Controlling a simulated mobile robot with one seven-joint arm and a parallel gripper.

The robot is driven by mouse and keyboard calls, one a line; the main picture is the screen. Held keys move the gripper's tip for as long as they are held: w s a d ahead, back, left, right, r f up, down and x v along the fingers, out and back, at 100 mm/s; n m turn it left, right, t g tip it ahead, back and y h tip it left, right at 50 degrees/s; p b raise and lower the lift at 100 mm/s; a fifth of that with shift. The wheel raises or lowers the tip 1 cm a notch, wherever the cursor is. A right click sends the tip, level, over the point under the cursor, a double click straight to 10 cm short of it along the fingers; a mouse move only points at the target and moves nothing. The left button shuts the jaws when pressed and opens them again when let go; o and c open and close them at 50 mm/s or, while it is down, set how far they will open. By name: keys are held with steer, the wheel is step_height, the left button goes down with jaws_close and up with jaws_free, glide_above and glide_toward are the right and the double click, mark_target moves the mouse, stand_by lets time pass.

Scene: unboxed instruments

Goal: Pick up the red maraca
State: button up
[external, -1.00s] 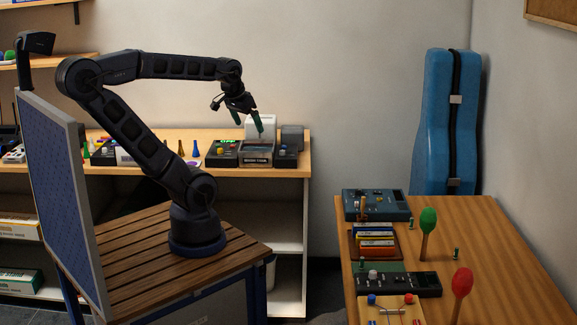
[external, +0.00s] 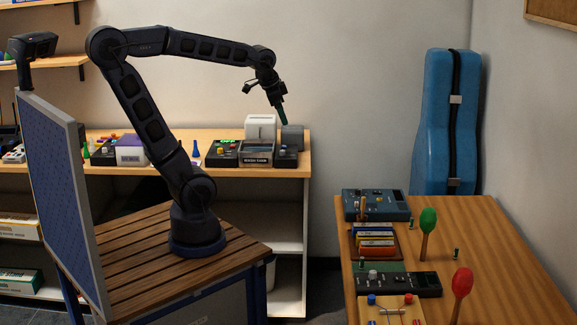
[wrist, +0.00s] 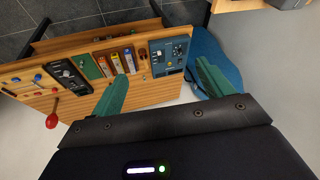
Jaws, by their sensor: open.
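The red maraca (external: 462,283) stands upright, head up, near the front of the wooden table on the right, its handle cut off by the frame's bottom edge. In the wrist view the red maraca (wrist: 51,121) shows at the left, with its handle pointing up the picture. My gripper (external: 283,115) hangs in the air at the back, well away from the maraca, fingers pointing down. In the wrist view my gripper (wrist: 160,80) has its two green fingers wide apart with nothing held between them.
A green maraca (external: 428,220) stands farther back on the wooden table (external: 500,235). Several instruments, including a blue box (external: 376,204) and a black device (external: 400,284), line its left side. A blue instrument case (external: 447,125) leans at the wall. The table's right part is mostly clear.

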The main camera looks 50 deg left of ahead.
steer(key=w+d+m, duration=0.5)
steer(key=d, duration=0.4)
steer(key=w+d+m, duration=0.5)
steer(key=d+m, duration=0.1)
steer(key=d, duration=0.3)
steer(key=w+d+f+m+h, duration=0.15)
steer(key=d+m, duration=0.25)
steer(key=d, duration=0.6)
steer(key=d+f+m, duration=0.2)
steer(key=d+m, duration=0.2)
steer(key=d, duration=0.5)
steer(key=m+g+h, duration=0.2)
steer(key=m, duration=1.4)
glide_toward(462, 282)
steer(key=w+f, duration=0.2)
steer(key=x, duration=0.9)
steer(key=shift+w+a+f, duration=0.3)
steer(key=shift+w, duration=0.05)
steer(key=c, duration=1.1)
